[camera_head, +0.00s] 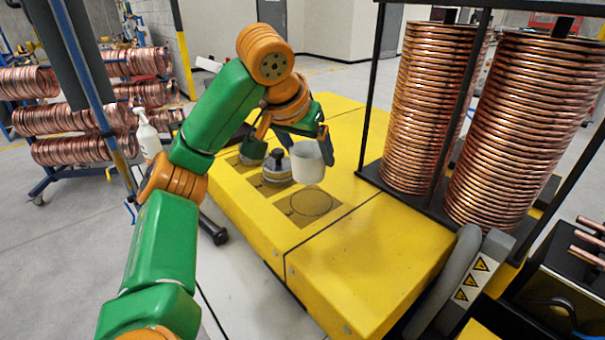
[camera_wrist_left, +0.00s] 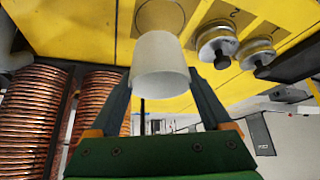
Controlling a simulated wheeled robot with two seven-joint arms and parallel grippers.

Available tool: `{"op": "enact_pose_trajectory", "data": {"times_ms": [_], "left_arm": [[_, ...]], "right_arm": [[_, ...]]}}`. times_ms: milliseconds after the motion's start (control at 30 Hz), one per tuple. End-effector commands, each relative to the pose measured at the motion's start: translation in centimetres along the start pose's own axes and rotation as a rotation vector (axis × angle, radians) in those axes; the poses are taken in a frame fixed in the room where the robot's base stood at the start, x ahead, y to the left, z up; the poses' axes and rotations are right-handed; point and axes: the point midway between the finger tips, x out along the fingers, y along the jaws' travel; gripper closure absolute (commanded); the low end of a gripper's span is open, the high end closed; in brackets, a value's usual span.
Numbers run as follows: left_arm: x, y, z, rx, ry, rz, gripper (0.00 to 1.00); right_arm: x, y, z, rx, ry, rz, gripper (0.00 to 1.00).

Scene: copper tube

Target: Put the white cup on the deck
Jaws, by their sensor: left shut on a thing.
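The white cup (camera_head: 308,164) is between the fingers of my left gripper (camera_head: 308,143), which is shut on it. The cup appears held above the yellow deck (camera_head: 350,235), just behind a dark square with a circle outline (camera_head: 312,203) in the head view. In the left wrist view the cup (camera_wrist_left: 160,70) sits between the two fingers of the left gripper (camera_wrist_left: 165,92), with the circle marking (camera_wrist_left: 160,15) partly hidden beyond it. My right gripper is not in view.
Two grey round metal pieces (camera_head: 276,168) stand on dark squares left of the cup; they also show in the wrist view (camera_wrist_left: 216,45). Tall copper coils (camera_head: 515,130) in a black frame stand right of the deck. The deck's near part is clear.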

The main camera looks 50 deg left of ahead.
Motion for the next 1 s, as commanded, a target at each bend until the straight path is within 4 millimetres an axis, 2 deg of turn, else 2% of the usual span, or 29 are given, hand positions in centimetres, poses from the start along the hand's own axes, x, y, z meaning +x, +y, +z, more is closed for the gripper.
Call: {"op": "enact_pose_trajectory", "data": {"times_ms": [200,433,500,633,1000], "left_arm": [[3.8,-1.3,0.1,0.003,-0.005,0.002,0.72],[6.7,-2.7,0.0,-0.001,-0.005,-0.003,0.72],[8.1,-2.8,0.9,0.004,-0.006,-0.006,0.72],[9.1,-2.7,1.5,0.002,-0.002,-0.002,0.72],[9.6,-2.6,1.8,0.001,0.0,0.001,0.72]], "right_arm": [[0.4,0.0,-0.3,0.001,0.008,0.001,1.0],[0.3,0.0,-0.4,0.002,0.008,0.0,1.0],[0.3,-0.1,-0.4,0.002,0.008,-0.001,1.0],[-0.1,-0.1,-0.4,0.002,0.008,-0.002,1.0],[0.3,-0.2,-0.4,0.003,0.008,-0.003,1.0]]}}
